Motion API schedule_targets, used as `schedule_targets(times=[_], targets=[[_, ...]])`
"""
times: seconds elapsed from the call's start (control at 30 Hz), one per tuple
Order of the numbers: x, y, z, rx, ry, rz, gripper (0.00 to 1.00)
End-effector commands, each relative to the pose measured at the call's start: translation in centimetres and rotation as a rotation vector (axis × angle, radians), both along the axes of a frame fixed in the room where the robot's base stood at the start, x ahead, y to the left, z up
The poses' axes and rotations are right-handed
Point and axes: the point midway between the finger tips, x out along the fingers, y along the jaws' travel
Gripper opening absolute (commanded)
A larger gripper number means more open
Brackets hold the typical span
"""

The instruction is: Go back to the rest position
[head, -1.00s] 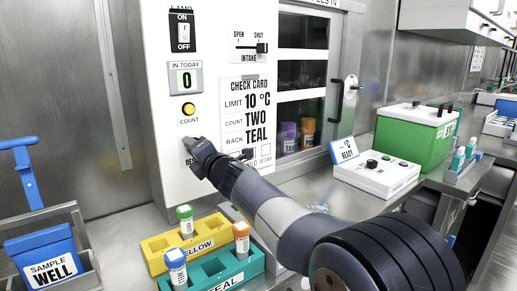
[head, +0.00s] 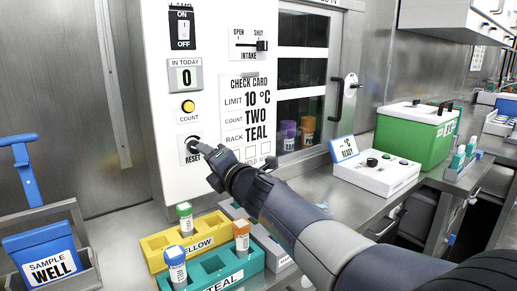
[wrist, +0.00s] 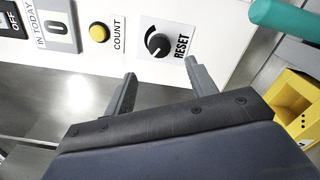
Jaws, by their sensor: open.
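My gripper (head: 204,162) is just in front of the white panel (head: 160,110), near the black RESET knob (head: 193,144). In the wrist view my gripper (wrist: 160,82) has its two fingers spread wide, with nothing between them. The RESET knob (wrist: 158,44) shows whole beyond the fingers and apart from them. The yellow COUNT button (wrist: 99,33) is to its left, and the IN TODAY display (head: 187,77) reads 0.
Below my arm are a yellow rack (head: 153,243) and a teal rack (head: 245,266) holding capped tubes. A blue SAMPLE WELL box (head: 48,256) is at left. A green box (head: 408,138) and a white READY device (head: 376,176) stand on the right counter.

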Motion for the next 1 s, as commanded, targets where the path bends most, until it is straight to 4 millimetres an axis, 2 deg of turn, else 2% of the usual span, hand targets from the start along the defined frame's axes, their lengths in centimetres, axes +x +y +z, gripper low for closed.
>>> schedule_targets(times=[0.57,1.0], targets=[[7.3,5.6,0.1,0.008,0.009,0.000,0.54],[7.1,5.4,0.6,0.520,0.398,-0.002,0.54]])
